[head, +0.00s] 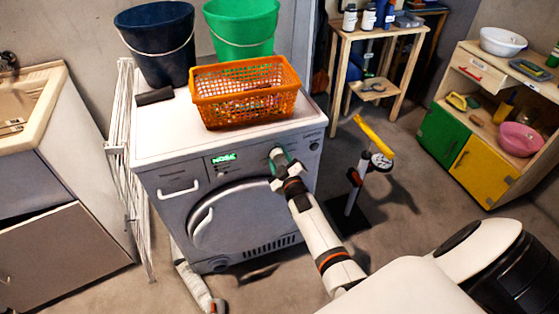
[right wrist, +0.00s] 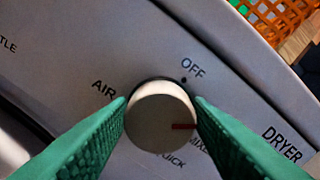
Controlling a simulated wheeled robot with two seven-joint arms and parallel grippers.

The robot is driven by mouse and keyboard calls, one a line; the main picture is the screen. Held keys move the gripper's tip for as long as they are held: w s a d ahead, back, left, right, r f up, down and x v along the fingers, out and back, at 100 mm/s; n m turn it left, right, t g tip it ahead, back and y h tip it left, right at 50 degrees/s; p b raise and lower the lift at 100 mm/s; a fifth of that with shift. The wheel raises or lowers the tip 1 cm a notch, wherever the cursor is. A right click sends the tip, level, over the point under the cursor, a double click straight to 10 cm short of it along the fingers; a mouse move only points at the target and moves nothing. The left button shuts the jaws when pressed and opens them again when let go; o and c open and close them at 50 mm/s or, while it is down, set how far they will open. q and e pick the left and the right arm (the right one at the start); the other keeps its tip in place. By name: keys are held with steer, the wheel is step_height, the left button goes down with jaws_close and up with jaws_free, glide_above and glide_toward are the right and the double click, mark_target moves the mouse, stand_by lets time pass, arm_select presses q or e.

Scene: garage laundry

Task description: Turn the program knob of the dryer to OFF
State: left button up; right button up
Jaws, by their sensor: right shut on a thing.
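The dryer (head: 235,195) is a light grey front-loader with its door shut and a lit green display. Its program knob (right wrist: 160,118) is a round pale knob with a red mark. The mark points right, close to the MIXED label, which is partly covered by a finger. The OFF label (right wrist: 193,68) and a dark dot sit up and right of the knob. My right gripper (right wrist: 160,120) has its green fingers shut on the knob, one on each side. In the head view my right gripper (head: 281,165) reaches the panel and mostly covers the knob.
An orange basket (head: 245,93), a dark blue bucket (head: 156,45) and a green bucket (head: 241,28) stand on the dryer. A white folding rack (head: 125,160) is at its left. A stand with a yellow top (head: 374,137) is at its right.

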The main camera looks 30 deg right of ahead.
steer(key=n, duration=0.2)
steer(key=n+b, duration=0.2)
steer(key=n, duration=0.1)
steer(key=shift+a+f+n, duration=0.1)
steer(key=shift+f+n, duration=0.2)
steer(key=shift+f, duration=0.05)
steer(key=n+b, duration=0.2)
steer(key=n, duration=0.2)
steer(key=shift+n, duration=0.4)
steer(key=shift+r, duration=0.1)
steer(key=o, duration=1)
steer(key=shift+r, duration=0.1)
steer(key=v, duration=1.2)
